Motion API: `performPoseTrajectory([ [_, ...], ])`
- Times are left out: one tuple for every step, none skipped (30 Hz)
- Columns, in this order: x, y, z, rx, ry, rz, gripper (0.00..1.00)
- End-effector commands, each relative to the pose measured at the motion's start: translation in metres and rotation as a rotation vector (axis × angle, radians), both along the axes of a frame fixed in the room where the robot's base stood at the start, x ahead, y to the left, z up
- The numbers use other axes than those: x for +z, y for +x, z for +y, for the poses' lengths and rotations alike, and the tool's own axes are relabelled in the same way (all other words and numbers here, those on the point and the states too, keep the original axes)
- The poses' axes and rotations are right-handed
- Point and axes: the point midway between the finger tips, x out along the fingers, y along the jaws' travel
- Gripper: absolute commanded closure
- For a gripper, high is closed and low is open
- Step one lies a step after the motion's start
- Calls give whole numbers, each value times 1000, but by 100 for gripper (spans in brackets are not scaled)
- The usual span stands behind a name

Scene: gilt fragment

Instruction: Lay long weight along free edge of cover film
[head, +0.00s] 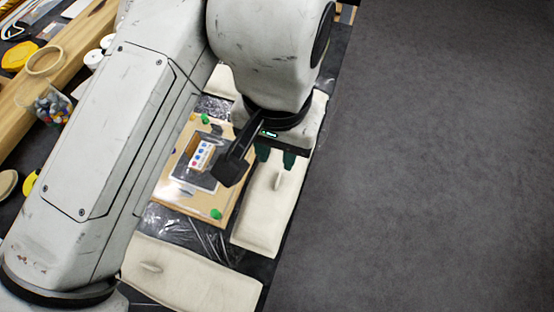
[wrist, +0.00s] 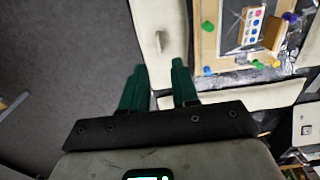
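A long cream weight (head: 262,215) with a raised handle (head: 279,178) lies along the right side of the board; it also shows in the wrist view (wrist: 152,15). My gripper (head: 276,157) is over its far part. In the wrist view, the green fingertips (wrist: 159,70) are apart with nothing between them, and the handle (wrist: 159,42) stands just ahead of them. Clear, wrinkled cover film (head: 185,232) shows around the board. A second cream weight (head: 195,282) lies at the near side. My arm hides part of the film and the far side.
A wooden board (head: 175,190) with green pins (head: 215,214) holds a dark sheet and a small colour card (head: 201,155). A jar of coloured pieces (head: 52,108) and wooden rails stand at left. Dark grey floor (head: 430,160) is clear beyond the table's right edge.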

Motion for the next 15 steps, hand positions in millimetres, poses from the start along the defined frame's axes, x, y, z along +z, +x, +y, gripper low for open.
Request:
performPoseTrajectory([
  [10, 0, 0, -1, 2, -1, 71],
  [16, 0, 0, 0, 2, -2, 71],
  [22, 0, 0, 0, 2, -2, 71],
  [26, 0, 0, 0, 2, -1, 71],
  [29, 0, 0, 0, 1, 0, 71],
  [33, 0, 0, 0, 0, 0, 71],
  [36, 0, 0, 0, 0, 0, 71],
  [38, 0, 0, 0, 0, 0, 71],
  [41, 0, 0, 0, 1, 1, 71],
  [42, 0, 0, 0, 0, 1, 71],
  [43, 0, 0, 0, 0, 1, 71],
  [44, 0, 0, 0, 0, 1, 71],
  [44, 0, 0, 0, 0, 1, 71],
  [45, 0, 0, 0, 0, 1, 71],
  [45, 0, 0, 0, -1, 1, 71],
])
